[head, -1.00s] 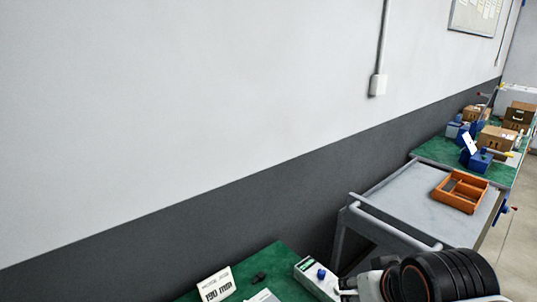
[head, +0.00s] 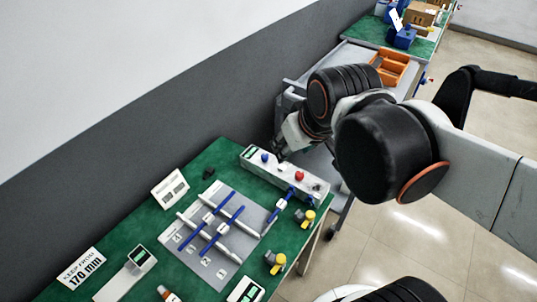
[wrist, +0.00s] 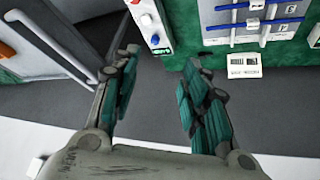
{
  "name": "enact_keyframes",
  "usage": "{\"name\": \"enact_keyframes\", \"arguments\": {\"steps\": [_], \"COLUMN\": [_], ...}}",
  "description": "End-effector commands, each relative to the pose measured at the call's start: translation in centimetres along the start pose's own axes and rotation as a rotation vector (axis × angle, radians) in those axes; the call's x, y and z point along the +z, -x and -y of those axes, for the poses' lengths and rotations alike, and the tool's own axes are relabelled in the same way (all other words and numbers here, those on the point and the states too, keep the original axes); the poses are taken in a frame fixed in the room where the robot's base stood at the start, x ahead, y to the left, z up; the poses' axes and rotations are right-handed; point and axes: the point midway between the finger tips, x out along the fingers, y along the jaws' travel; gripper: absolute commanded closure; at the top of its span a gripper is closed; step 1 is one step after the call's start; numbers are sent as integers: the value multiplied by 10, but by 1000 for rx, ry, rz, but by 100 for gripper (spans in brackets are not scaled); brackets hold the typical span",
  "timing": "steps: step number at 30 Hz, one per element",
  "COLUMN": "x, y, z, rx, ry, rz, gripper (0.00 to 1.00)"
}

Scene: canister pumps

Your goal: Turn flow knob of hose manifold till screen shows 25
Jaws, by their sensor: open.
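The hose manifold (head: 318,187) is a long pale box at the back right edge of the green table. It has a small green-lit screen (head: 250,152) at its left end, a blue knob (head: 264,157) beside the screen and a red knob (head: 299,175) further right. The wrist view shows the box (wrist: 149,22), its screen (wrist: 161,51) and the blue knob (wrist: 155,39) beyond my fingertips. The screen's number is too small to read, and I cannot tell which knob is for flow. My gripper (wrist: 161,60) is open and empty, apart from the manifold.
A grey panel (head: 262,214) with blue and white bars lies on the green table (head: 215,158). A 170 mm sign (head: 82,268), another sign (head: 170,188) and yellow-topped valves (head: 277,262) stand around it. A grey cart with an orange tray (head: 391,66) stands behind.

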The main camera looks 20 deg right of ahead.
Motion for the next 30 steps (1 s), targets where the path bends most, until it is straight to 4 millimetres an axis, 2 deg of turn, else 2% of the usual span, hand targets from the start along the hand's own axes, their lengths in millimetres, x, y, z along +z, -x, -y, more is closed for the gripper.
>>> {"name": "enact_keyframes", "arguments": {"steps": [1, 8, 15, 24, 30], "x": [-14, -54, -90, -119, -127], "y": [2, -14, -44, -96, -137], "z": [-2, -6, -10, -13, -14], "rx": [-3, -23, -58, -121, -173], "ry": [24, 151, 282, 442, 543], "rz": [21, 123, 226, 350, 426], "gripper": [59, 59, 59, 59, 59]}}
